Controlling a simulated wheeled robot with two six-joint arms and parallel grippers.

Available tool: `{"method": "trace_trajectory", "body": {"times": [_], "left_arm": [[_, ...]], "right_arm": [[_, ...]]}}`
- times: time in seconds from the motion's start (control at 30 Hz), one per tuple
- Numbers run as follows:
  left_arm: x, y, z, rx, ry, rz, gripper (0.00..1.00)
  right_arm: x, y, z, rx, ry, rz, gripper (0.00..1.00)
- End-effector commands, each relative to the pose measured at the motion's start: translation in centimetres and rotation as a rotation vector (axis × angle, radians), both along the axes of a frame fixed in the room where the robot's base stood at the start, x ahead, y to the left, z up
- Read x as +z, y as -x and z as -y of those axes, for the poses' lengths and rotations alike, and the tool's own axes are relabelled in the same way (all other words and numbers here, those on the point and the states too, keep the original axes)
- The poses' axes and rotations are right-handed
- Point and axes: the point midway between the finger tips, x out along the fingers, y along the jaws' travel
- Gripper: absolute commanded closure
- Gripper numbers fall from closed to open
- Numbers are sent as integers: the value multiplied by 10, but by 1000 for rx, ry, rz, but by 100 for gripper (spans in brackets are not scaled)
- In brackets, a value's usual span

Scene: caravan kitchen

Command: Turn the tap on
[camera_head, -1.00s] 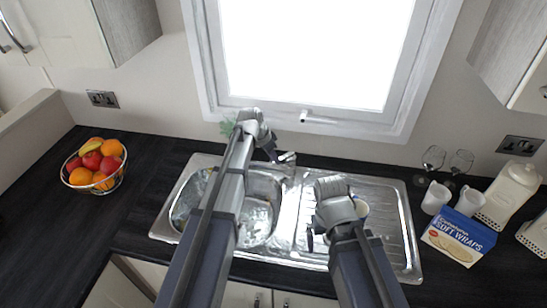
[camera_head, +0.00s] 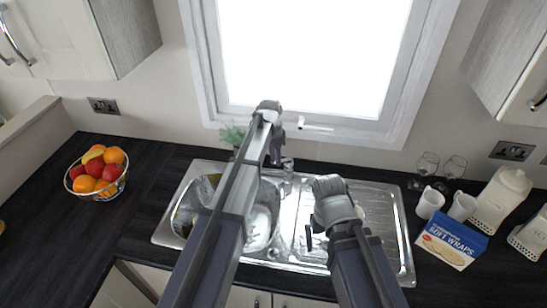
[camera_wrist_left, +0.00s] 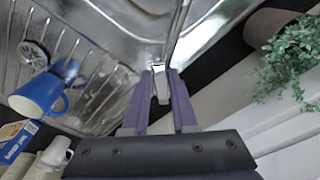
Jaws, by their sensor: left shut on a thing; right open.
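The chrome tap (camera_head: 288,166) stands at the back edge of the steel sink (camera_head: 171,222), close beside my left gripper (camera_head: 277,156). In the left wrist view, the left gripper's purple fingers (camera_wrist_left: 160,92) are shut on a pale metal part of the tap (camera_wrist_left: 162,84). The tap's base and spout are partly hidden. My right gripper (camera_head: 309,238) hangs over the sink's drainer, apart from the tap. It is open, though its fingers are small and partly hidden by its arm.
A potted plant (camera_head: 232,135) stands behind the sink, close to my left arm. A blue mug (camera_wrist_left: 38,95) is on the drainer side. Glasses (camera_head: 427,163), white mugs (camera_head: 430,203) and a wraps box (camera_head: 452,240) stand right. A fruit bowl (camera_head: 113,187) stands left.

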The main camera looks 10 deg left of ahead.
Motion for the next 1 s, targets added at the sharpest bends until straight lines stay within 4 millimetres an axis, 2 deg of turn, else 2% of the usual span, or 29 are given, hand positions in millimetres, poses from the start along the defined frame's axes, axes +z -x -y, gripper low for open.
{"method": "trace_trajectory", "body": {"times": [0.27,0.3,0.53,0.83,1.0], "left_arm": [[0,-1,0,1,-1,1,100],[0,-1,0,1,-1,1,70],[0,-1,0,1,-1,1,44],[1,-1,0,1,-1,1,44],[9,0,0,1,-1,1,44]], "right_arm": [[0,0,0,0,0,0,0],[0,0,0,0,0,0,0],[0,0,0,0,0,0,0],[1,0,0,0,0,0,0],[9,0,0,-1,0,0,0]]}}
